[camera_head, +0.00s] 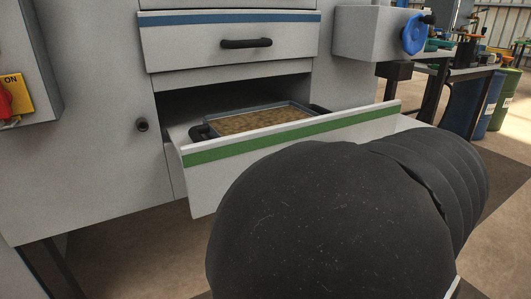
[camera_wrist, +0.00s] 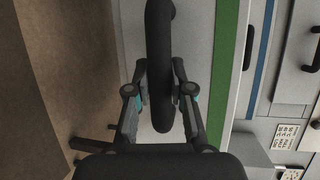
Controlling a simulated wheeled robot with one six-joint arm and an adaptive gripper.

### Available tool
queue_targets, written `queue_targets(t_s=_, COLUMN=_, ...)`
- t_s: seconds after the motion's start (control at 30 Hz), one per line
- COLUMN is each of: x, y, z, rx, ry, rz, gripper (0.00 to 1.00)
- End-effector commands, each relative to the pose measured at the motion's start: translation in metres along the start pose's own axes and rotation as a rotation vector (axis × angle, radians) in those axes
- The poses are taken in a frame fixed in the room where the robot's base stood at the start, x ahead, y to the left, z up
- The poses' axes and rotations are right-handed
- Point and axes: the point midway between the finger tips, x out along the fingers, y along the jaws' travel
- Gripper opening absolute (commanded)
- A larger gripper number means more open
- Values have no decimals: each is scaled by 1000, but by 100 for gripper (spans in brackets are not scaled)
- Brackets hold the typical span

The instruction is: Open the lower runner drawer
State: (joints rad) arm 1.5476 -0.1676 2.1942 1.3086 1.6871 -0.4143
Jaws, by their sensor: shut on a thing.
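The lower drawer (camera_head: 203,185), light grey with a green stripe, stands partly pulled out of the cabinet. Inside it lies a dark-rimmed tray (camera_head: 201,130) with a brown, grainy content. In the wrist view the drawer front (camera_wrist: 203,50) shows with its black bar handle (camera_wrist: 158,25). My gripper (camera_wrist: 159,85) is shut on this handle, one finger on each side of it. In the head view my dark arm covers the gripper, the handle and the right lower part of the drawer front.
Above is a shut drawer with a blue stripe (camera_head: 210,18) and a black handle (camera_head: 246,43). A round black knob (camera_head: 142,125) sits on the cabinet at left. A grey box with a blue handwheel (camera_head: 414,34) juts out at right. Bare floor (camera_head: 120,235) shows below.

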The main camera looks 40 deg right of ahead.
Motion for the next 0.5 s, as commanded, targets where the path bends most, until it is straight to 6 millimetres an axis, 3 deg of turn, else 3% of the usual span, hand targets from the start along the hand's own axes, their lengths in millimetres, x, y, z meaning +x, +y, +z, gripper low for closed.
queue_targets(t_s=0.47, x=0, y=1, z=0, rx=0, ry=1, rz=2, gripper=0)
queue_targets(t_s=0.5, x=0, y=1, z=0, rx=0, ry=1, rz=2, gripper=24)
